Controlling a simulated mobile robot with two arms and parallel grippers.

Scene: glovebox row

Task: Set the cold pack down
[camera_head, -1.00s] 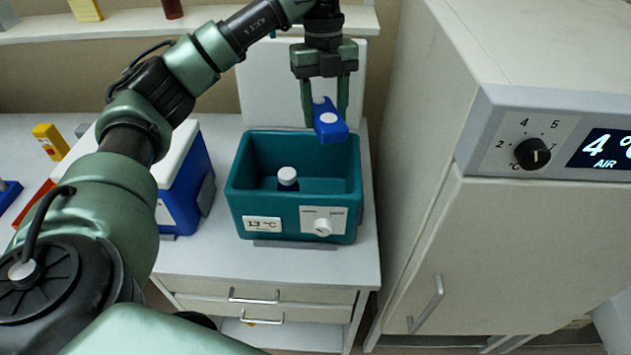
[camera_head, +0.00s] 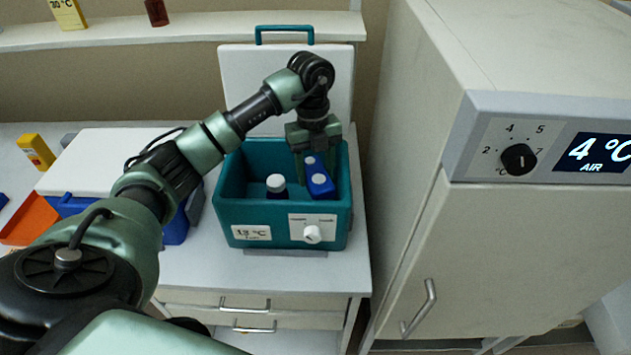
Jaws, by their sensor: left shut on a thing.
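The cold pack (camera_head: 319,184) is a small blue block with pale round spots. My left gripper (camera_head: 318,160) points down and is shut on it. The gripper holds it inside the right half of the open teal box (camera_head: 270,215), near the box's right wall. Whether the pack touches the box floor is hidden. A bottle with a white cap (camera_head: 276,184) stands in the box, left of the pack and apart from it. My right gripper is not in view.
A blue cooler with a white lid (camera_head: 105,160) stands left of the teal box, partly behind my arm. An orange tray (camera_head: 28,220) and a yellow object (camera_head: 36,151) lie further left. A tall cabinet (camera_head: 440,240) with a dial stands close on the right.

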